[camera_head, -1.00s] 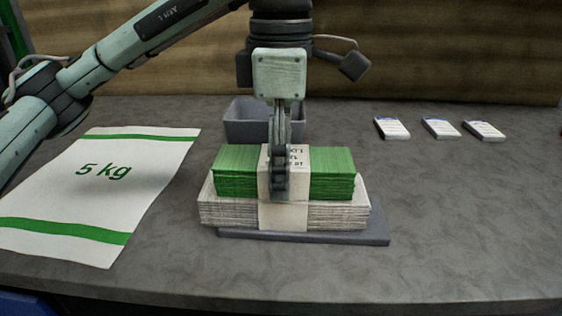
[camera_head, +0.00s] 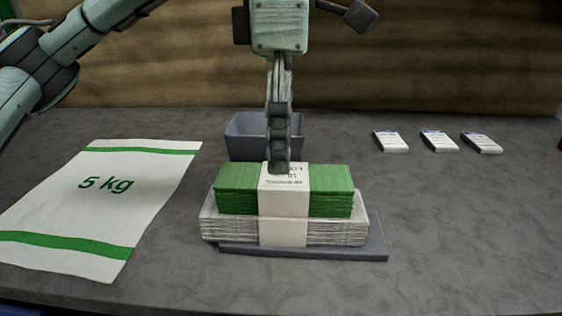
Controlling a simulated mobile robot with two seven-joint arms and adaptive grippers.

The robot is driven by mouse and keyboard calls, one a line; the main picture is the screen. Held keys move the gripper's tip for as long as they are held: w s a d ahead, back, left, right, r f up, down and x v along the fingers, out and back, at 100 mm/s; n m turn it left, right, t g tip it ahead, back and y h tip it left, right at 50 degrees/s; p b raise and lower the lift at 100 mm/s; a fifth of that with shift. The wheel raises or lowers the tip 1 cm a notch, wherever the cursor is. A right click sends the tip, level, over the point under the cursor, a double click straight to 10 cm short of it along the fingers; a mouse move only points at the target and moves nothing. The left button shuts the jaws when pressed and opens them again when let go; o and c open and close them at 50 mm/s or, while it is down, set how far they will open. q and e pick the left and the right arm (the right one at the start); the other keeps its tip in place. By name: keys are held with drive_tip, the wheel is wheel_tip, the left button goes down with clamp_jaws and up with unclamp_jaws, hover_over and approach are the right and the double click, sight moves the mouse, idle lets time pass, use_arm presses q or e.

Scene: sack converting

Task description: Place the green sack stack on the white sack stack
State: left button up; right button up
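The green sack stack (camera_head: 332,196) lies on top of the white sack stack (camera_head: 340,232), with a white printed paper band (camera_head: 284,207) around its middle. The white stack sits on a flat grey board (camera_head: 376,243). My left gripper (camera_head: 279,168) comes down from above, its fingertips at the top of the green stack's band. It is seen edge-on, so the gap between its fingers is hidden. My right gripper is not in view.
A flat white sack marked 5 kg (camera_head: 105,200) with green stripes lies at left. A grey bin (camera_head: 245,138) stands behind the stacks. Three small white packs, one of them the middle pack (camera_head: 439,141), lie at back right.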

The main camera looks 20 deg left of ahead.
sight(281, 176)
use_arm(q)
wheel_tip(281, 176, up, 5)
drive_tip(key=shift+r+p, duration=0.2)
drive_tip(key=shift+p, duration=0.25)
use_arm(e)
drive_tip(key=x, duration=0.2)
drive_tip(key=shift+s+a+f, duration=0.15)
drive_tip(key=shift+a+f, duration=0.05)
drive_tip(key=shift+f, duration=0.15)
